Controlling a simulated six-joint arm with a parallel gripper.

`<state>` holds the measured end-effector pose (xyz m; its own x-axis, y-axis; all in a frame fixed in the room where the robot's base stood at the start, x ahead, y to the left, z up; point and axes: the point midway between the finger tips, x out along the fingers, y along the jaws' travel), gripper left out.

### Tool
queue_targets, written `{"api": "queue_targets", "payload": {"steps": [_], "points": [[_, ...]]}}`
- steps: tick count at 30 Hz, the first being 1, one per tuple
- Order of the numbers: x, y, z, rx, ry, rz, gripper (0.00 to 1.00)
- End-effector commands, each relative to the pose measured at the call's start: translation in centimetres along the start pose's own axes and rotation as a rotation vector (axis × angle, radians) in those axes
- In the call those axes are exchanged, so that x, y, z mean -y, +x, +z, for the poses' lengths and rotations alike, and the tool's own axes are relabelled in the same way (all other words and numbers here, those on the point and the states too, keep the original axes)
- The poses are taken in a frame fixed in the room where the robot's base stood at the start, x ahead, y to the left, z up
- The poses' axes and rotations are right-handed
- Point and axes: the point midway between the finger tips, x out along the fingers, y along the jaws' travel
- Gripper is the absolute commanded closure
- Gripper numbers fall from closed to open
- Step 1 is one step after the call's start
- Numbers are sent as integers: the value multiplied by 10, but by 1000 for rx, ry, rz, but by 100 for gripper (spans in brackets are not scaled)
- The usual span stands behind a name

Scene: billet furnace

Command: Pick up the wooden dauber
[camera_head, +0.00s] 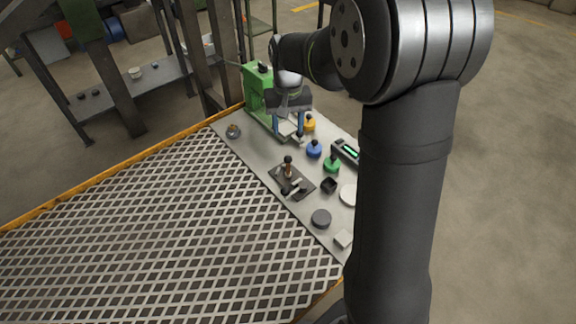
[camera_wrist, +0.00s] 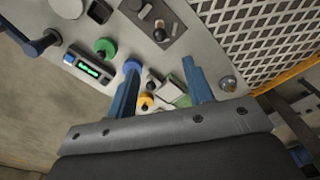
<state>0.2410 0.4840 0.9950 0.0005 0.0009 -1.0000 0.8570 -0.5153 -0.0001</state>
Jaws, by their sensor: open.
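A small brown piece with a dark round top (camera_head: 288,167), which looks like the wooden dauber, stands on a dark mat (camera_head: 301,194) in the middle of the metal shelf. In the wrist view a dark knob (camera_wrist: 159,35) shows on the mat (camera_wrist: 178,30) near the top edge; I cannot tell its wood there. My gripper (camera_head: 288,132) has blue fingers, hangs beyond the mat near the green stand, and is apart from the dauber. In the wrist view my gripper (camera_wrist: 160,64) is open, with nothing held between its fingers.
The green stand (camera_head: 256,88) is at the far end. Dark and white round pieces lie nearer. A metal grating (camera_head: 150,230) spreads left.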

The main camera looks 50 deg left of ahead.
Motion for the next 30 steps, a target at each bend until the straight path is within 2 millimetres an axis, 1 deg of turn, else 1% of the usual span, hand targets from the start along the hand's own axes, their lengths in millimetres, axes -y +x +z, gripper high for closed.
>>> {"api": "queue_targets", "payload": {"steps": [2,5,12,15,19,26,30], "points": [[0,8,1,4,10,0,53],[0,25,1,6,10,1,53],[0,79,2,6,8,1,53],[0,98,2,6,8,1,53],[0,114,1,3,7,0,53],[0,130,2,3,7,0,53],[0,153,5,5,7,1,53]]}}
